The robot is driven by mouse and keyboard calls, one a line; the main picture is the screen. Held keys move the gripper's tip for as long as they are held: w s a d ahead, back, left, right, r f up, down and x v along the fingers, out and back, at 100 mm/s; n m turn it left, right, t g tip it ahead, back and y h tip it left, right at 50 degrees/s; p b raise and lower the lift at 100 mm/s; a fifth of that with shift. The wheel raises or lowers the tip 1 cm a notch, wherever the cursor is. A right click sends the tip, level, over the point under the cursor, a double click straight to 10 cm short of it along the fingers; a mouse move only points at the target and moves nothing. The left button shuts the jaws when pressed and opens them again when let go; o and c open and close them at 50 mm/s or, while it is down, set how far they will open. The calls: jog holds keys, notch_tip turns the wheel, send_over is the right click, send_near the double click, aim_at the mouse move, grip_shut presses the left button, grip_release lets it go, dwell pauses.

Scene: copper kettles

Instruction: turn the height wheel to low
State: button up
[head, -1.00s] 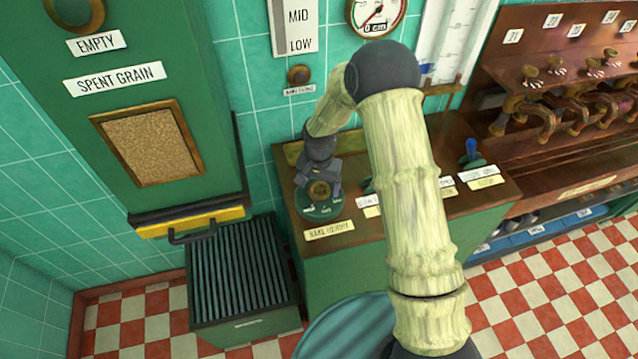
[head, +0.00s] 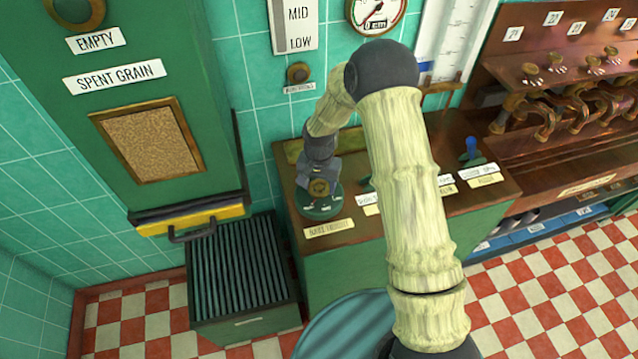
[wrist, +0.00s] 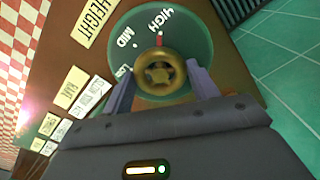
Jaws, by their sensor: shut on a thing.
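The height wheel is a small brass handwheel (wrist: 159,72) on a round green dial (wrist: 196,42) marked HIGH, MID and LOW. In the head view, my gripper (head: 319,186) is over the green dial (head: 318,212) at the left end of the wooden counter (head: 400,228). My fingers and wrist partly hide the wheel there.
A gauge (head: 376,12) reading in cm and a MID/LOW sign (head: 294,25) are on the wall behind. A blue-tipped lever (head: 471,148) stands on the counter's right. A green cabinet (head: 60,130) and a ribbed bin (head: 243,268) stand left.

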jog(key=n+b, duration=0.1)
jog(key=n, duration=0.3)
jog(key=shift+n, duration=0.4)
jog(key=n, duration=0.4)
jog(key=shift+n, duration=0.3)
jog(key=n, duration=0.5)
jog(key=shift+r, duration=0.1)
jog(key=n+p, duration=0.1)
jog(key=n, duration=0.4)
jog(key=shift+w, duration=0.1)
jog(key=o, duration=1)
